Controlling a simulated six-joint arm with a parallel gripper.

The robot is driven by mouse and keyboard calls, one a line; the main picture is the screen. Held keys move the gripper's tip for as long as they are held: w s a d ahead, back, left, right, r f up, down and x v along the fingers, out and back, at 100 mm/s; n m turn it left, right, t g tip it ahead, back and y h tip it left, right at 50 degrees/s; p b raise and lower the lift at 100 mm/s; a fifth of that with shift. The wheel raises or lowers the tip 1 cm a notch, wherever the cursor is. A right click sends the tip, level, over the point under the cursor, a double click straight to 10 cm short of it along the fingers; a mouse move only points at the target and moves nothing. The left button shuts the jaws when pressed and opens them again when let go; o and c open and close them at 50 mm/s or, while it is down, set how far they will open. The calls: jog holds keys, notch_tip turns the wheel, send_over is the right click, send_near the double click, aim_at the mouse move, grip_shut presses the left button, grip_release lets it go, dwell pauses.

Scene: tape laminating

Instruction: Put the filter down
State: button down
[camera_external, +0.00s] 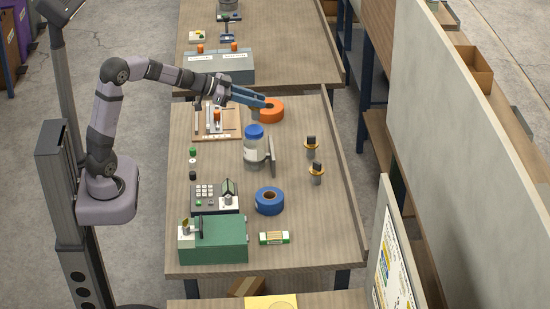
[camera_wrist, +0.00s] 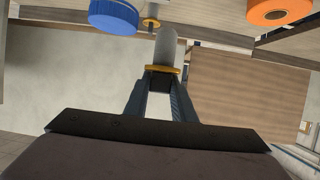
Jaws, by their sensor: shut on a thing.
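My gripper (camera_external: 262,102) is shut on a filter, held above the far part of the table. In the wrist view the filter (camera_wrist: 166,46) shows a grey cylinder and a yellow-orange ring, with its dark end between the fingers (camera_wrist: 160,83). In the external view the held filter is small and hard to make out under the fingertips, beside the orange tape roll (camera_external: 271,111). Two similar pieces with black tops and orange rings stand upright on the right of the table, one farther back (camera_external: 311,144) and one nearer (camera_external: 316,172).
A blue-lidded jar (camera_external: 254,146) and a grey upright plate (camera_external: 271,158) stand mid-table. A blue tape roll (camera_external: 269,201), a keypad box (camera_external: 214,194) and a green machine (camera_external: 214,242) are nearer. A wooden tray (camera_external: 232,132) with parts lies left of my gripper. A raised edge (camera_external: 346,190) runs along the right.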

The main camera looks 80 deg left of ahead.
jog(key=w+d+r+n+y, duration=0.1)
jog(key=w+d, duration=0.8)
jog(key=w, duration=0.4)
jog(key=w+d+f+p, duration=0.15)
jog(key=w+d, duration=0.25)
jog(key=d, duration=0.6)
jog(key=w+d+f, duration=0.1)
jog(key=d+f, duration=0.2)
jog(key=d, duration=0.8)
jog(key=shift+m+h, duration=0.4)
jog(key=shift+w+f+p, duration=0.15)
jog(key=shift+f+p, duration=0.45)
jog(key=shift+f, duration=4.6)
jog(key=shift+f, duration=0.1)
jog(key=shift+f, duration=0.15)
jog(key=c, duration=1.5)
grip_release()
